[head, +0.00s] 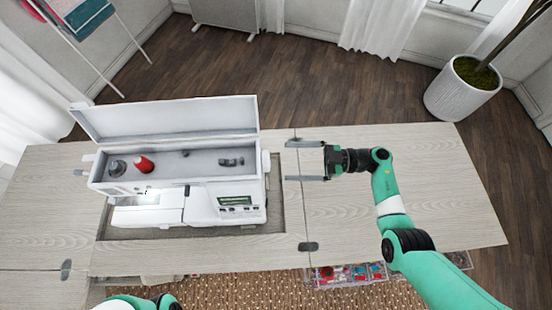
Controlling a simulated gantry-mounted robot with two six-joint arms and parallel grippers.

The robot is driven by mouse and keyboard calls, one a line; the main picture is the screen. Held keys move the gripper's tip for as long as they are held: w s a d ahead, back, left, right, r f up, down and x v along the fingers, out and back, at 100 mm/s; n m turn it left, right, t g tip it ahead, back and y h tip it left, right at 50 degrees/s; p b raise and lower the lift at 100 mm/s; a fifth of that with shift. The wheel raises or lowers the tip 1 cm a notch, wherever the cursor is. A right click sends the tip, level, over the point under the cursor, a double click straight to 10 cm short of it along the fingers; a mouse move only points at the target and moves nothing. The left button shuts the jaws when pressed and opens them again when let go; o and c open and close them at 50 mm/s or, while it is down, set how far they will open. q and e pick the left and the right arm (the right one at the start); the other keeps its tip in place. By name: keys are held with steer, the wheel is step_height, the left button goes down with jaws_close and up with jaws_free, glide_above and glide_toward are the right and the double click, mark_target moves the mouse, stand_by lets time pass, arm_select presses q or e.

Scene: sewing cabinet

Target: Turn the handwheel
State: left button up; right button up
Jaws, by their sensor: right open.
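The white sewing machine (240,190) stands in the cabinet's cutout with its top lid raised. The handwheel (266,163) is the small white knob on the machine's right side. My right gripper (290,164) is open, its two dark fingers pointing left toward the handwheel. The fingers are apart from each other and empty. They appear just to the right of the handwheel; whether they touch it I cannot tell. My left arm shows only partly at the bottom edge, and its gripper is not in view.
The wooden cabinet top (430,170) is clear to the right. A red thread spool (145,163) lies in the machine's open top compartment. Metal hinges (308,247) sit on the tabletop. Trays of sewing supplies (345,275) are below the front edge. A potted plant (462,95) stands behind at right.

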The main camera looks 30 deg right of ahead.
mark_target(266, 161)
steer(key=x, duration=0.5)
steer(key=shift+a, duration=0.15)
steer(key=c, duration=1.3)
steer(key=shift+n+b, duration=0.3)
steer(key=shift+b, duration=0.05)
